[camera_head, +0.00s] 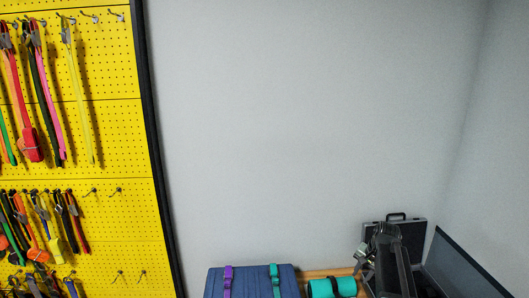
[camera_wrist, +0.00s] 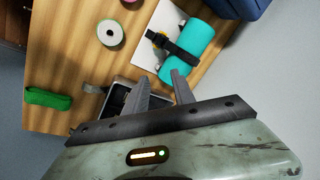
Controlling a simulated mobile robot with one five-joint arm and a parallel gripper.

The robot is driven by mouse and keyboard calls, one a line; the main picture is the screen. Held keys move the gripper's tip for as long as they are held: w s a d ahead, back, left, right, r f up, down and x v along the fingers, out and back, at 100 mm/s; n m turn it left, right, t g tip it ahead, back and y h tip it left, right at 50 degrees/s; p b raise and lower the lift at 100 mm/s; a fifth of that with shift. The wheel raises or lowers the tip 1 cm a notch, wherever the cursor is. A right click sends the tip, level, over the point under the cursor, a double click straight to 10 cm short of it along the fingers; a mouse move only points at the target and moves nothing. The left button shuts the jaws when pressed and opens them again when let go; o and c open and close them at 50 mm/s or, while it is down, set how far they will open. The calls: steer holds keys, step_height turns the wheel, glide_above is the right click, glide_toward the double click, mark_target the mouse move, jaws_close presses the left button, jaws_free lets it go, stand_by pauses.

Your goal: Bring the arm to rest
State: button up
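My gripper (camera_wrist: 160,76) shows in the wrist view with its two grey fingers apart and nothing between them. The fingers point over the wooden table toward a teal roll (camera_wrist: 201,45) with a black strap. I cannot tell how high they are above the table. The gripper's fingers are too small and dark to make out there.
A yellow pegboard (camera_head: 120,140) with hanging straps fills the left. A blue bundle (camera_head: 252,281) with purple and teal straps lies on the wooden table (camera_wrist: 60,60). Grey wall fills the middle.

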steer(key=s+a+f+n+g+b, duration=0.1)
steer(key=s+a+f+n+b, duration=0.3)
steer(key=s+a, duration=0.5)
steer(key=s+a+f+n+g+h+b, duration=0.1)
steer(key=s+a+f+n+b, duration=0.3)
steer(key=s+a+f, duration=0.5)
steer(key=shift+a+f+g+b, duration=0.2)
steer(key=shift+a+g+b, duration=0.3)
steer(key=shift+b, duration=0.35)
